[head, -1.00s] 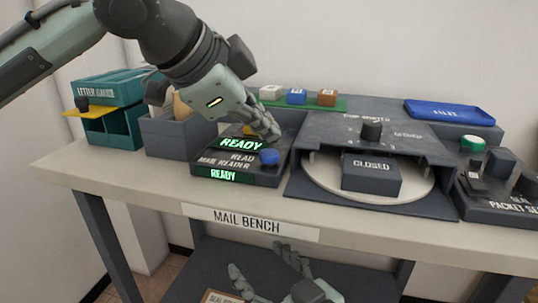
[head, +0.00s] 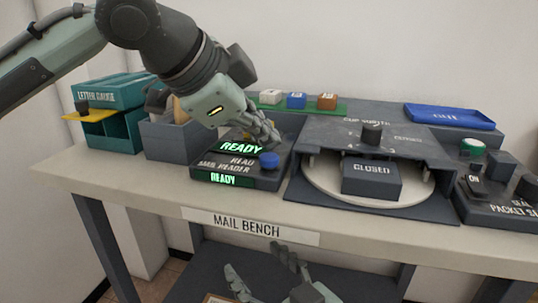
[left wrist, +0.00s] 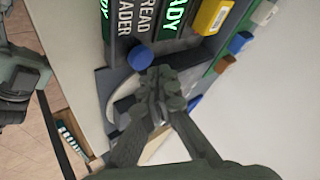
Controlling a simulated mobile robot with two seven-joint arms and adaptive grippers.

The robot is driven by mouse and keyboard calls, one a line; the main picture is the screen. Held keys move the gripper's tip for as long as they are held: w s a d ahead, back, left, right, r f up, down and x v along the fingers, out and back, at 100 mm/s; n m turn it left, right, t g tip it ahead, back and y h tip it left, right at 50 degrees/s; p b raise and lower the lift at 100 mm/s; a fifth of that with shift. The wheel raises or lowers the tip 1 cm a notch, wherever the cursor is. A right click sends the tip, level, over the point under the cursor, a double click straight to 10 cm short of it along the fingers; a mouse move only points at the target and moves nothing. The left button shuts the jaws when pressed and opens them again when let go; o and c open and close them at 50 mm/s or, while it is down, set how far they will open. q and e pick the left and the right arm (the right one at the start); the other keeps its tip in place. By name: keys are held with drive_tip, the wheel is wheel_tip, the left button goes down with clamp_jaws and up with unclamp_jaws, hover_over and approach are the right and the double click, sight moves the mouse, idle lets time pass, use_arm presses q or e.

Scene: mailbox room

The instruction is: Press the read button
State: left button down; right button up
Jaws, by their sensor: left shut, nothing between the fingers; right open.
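The mail reader (head: 207,171) is a dark box on the bench with green READY displays and the word READ beside a round blue button (head: 269,160). My left gripper (head: 273,140) is shut and empty, just above and behind the blue button. In the left wrist view, the shut fingertips (left wrist: 160,72) appear close beside the blue button (left wrist: 140,58); I cannot tell whether they touch it. My right gripper (head: 258,268) is open and empty, low in front of the bench.
A turntable housing with a CLOSED block (head: 371,180) stands right of the reader. A grey bin (head: 180,140) and teal letter gauge (head: 118,125) stand left. Coloured blocks sit on a green strip (head: 265,105) behind. The bench's front edge (head: 150,198) is clear.

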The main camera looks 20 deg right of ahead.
use_arm(q)
drive_tip(key=shift+f, duration=0.1)
idle(0.6)
drive_tip(key=shift+f, duration=0.25)
use_arm(e)
drive_tip(key=shift+r, duration=0.15)
use_arm(q)
drive_tip(key=shift+f, duration=0.65)
idle(0.6)
drive_tip(key=shift+r+p, duration=1)
drive_tip(key=shift+p, duration=0.4)
use_arm(e)
drive_tip(key=shift+r, duration=1.2)
